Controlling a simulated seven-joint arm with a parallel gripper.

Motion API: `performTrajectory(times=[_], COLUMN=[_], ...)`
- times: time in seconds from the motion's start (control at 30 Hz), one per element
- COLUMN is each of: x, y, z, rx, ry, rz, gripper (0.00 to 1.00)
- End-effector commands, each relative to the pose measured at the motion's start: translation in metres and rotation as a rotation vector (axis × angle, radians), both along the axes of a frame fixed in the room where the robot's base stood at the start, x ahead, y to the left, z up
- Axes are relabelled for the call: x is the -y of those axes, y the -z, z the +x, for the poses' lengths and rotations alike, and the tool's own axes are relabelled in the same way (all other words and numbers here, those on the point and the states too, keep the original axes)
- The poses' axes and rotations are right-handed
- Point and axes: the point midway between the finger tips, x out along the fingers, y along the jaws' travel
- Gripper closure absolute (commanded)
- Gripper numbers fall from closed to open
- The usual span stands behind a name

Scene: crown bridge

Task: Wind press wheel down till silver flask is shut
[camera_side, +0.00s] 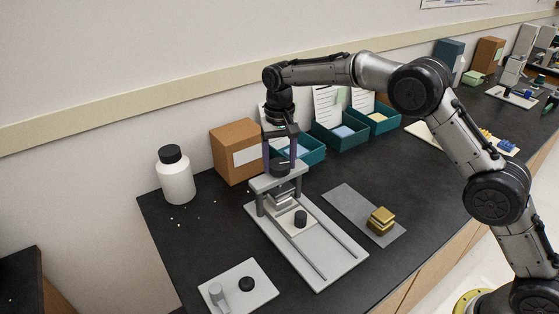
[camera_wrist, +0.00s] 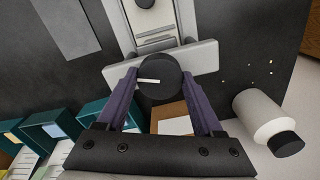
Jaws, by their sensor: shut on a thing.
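The press wheel (camera_wrist: 160,77) is a black disc with a white mark pointing left in the wrist view. It sits on top of the pale crossbar (camera_wrist: 203,58) of the press. My gripper (camera_wrist: 160,72) points straight down over it, with a purple finger on each side, shut on the wheel. The wheel also shows under my fingers in the side view (camera_side: 279,171). The silver flask (camera_side: 283,198) is a layered metal block beneath the bridge, partly hidden by the crossbar and posts. I cannot tell whether its halves touch.
A black knob (camera_side: 300,218) stands on the light base plate in front of the bridge. A gold flask (camera_side: 381,220) sits on a grey mat (camera_side: 350,204) to the right. A white bottle (camera_side: 175,177), cardboard box (camera_side: 238,150) and teal bins (camera_side: 338,136) stand behind. A small plate (camera_side: 252,293) lies front left.

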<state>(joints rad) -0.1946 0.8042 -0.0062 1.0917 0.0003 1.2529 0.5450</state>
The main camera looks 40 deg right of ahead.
Motion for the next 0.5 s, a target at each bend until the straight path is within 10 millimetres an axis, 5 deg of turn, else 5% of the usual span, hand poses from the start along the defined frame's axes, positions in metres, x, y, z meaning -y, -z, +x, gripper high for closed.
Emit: performTrajectory(times=[0.03, 0.07, 0.2, 0.5], x=[0.0002, 0.0002, 0.0002, 0.0001], y=[-0.0016, -0.0016, -0.0013, -0.0014], z=[0.0009, 0.0009, 0.0007, 0.0004], rx=[0.004, 0.004, 0.003, 0.002], ry=[-0.001, -0.001, -0.001, -0.001], rz=[0.000, 0.000, 0.000, 0.000], gripper=[0.87, 0.26, 0.02, 0.02])
